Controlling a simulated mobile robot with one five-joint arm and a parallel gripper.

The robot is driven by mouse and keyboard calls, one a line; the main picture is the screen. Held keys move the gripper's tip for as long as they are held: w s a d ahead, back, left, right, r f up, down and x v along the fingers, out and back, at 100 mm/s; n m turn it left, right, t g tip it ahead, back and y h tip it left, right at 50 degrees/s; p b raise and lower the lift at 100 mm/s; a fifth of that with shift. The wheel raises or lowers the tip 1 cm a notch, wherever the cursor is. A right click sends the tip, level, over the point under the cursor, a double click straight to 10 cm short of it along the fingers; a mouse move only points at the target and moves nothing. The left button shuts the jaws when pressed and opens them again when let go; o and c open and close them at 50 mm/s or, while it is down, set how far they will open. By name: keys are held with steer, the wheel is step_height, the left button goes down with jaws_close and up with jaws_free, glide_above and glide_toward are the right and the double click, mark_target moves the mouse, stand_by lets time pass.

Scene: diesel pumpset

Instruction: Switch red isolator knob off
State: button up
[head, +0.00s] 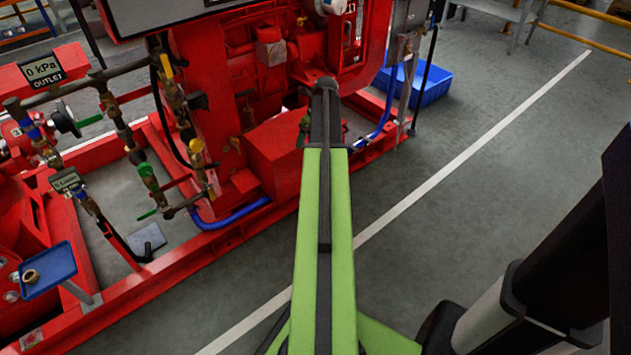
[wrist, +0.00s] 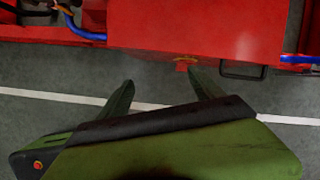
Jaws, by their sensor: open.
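I cannot pick out the red isolator knob with certainty in either view. A small orange-red part (wrist: 185,64) shows at the lower edge of a red box (wrist: 185,30) in the wrist view; it is too small to tell what it is. My gripper (wrist: 160,88) is open and empty, its two green fingers spread apart. In that picture the fingers lie below the red box, and the right fingertip is near the small part. In the head view my green arm reaches forward and hides most of the gripper. The red box (head: 287,150) stands left of the arm there.
The red pumpset frame (head: 170,262) runs along the left, with pipes, valves and gauges. A blue tray (head: 47,270) holds a brass ring. A black handle (wrist: 243,72) is on the red box. A blue crate (head: 428,85) stands behind.

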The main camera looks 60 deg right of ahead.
steer(key=s+d+f+m+b, duration=0.1)
steer(key=s+d+f+m, duration=0.25)
steer(key=s+d, duration=0.2)
steer(key=shift+h, duration=0.3)
steer(key=b+x, duration=1)
steer(key=x, duration=0.1)
steer(key=b+x, duration=0.5)
steer(key=b, duration=0.1)
steer(key=shift+w+d+f, duration=0.15)
steer(key=shift+w+d, duration=0.15)
steer(key=shift+w, duration=0.15)
steer(key=shift+c, duration=0.3)
